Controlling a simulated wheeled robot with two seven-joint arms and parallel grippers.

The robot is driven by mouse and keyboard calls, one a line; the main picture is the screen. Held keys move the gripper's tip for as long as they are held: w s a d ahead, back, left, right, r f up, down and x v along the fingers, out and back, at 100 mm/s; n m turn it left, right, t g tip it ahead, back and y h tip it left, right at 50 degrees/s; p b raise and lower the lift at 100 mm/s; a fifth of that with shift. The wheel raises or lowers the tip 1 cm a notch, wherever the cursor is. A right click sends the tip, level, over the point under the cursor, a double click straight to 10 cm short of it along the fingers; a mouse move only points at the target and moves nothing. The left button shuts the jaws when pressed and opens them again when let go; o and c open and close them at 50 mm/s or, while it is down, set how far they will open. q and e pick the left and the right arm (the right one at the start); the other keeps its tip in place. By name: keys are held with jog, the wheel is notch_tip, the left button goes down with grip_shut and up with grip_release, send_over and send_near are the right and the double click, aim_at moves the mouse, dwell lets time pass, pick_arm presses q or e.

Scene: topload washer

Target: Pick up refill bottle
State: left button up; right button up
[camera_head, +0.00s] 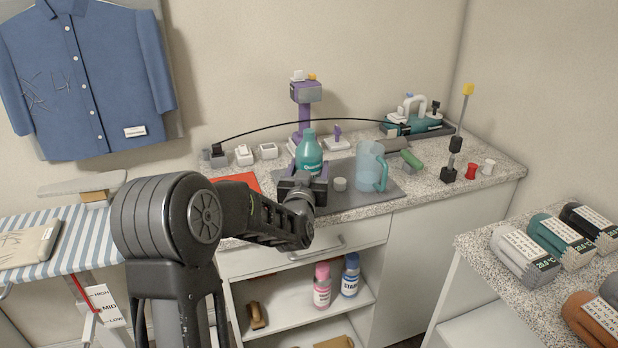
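The refill bottle appears to be the teal bottle (309,153) with white lettering, standing upright at the back counter. My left gripper (307,178) is at the lower part of this bottle, on its near side. Its dark fingers seem to lie to the left and right of the bottle. I cannot tell whether they touch it or are shut on it. The gripper hides the bottle's base. My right gripper is not in view.
A purple device (304,100) stands behind. A black cable arches over the counter. Pink (322,286) and blue (350,275) bottles stand on the shelf below.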

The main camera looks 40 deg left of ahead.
aim_at(308, 134)
pick_arm(q)
jog(key=c, duration=1.3)
jog(key=shift+o, duration=0.2)
notch_tip(308, 134, up, 10)
jog(key=shift+r, duration=0.1)
